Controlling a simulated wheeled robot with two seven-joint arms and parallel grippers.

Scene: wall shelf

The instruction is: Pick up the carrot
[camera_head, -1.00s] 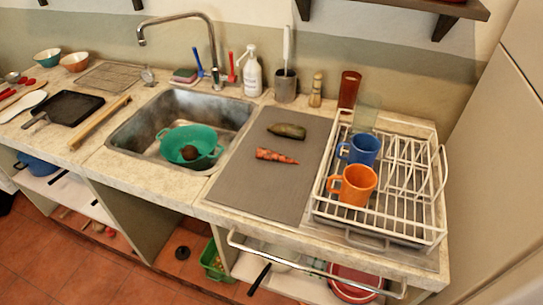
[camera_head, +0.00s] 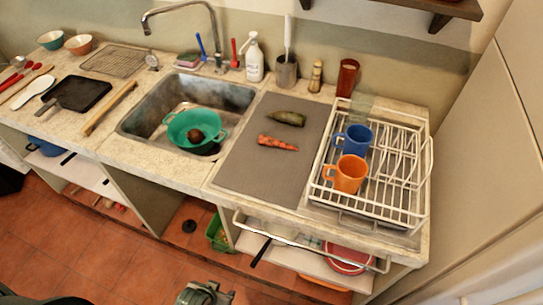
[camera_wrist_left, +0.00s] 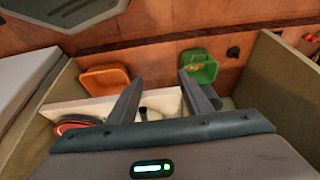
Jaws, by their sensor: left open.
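The carrot (camera_head: 278,143) is orange-red and lies on the grey mat (camera_head: 250,180) on the counter, right of the sink. A dark green vegetable (camera_head: 287,118), perhaps a cucumber, lies just behind it. My left gripper (camera_head: 204,293) shows at the bottom edge of the head view, low in front of the counter and well apart from the carrot. In the left wrist view my left gripper (camera_wrist_left: 162,84) has its two fingers spread, with nothing between them. The carrot is not in the left wrist view. My right gripper is not in view.
A white dish rack (camera_head: 392,180) with a blue mug (camera_head: 353,138) and an orange mug (camera_head: 346,174) stands right of the mat. The sink (camera_head: 150,118) holds a green colander (camera_head: 181,122). A metal rail (camera_head: 290,241) runs along the counter front.

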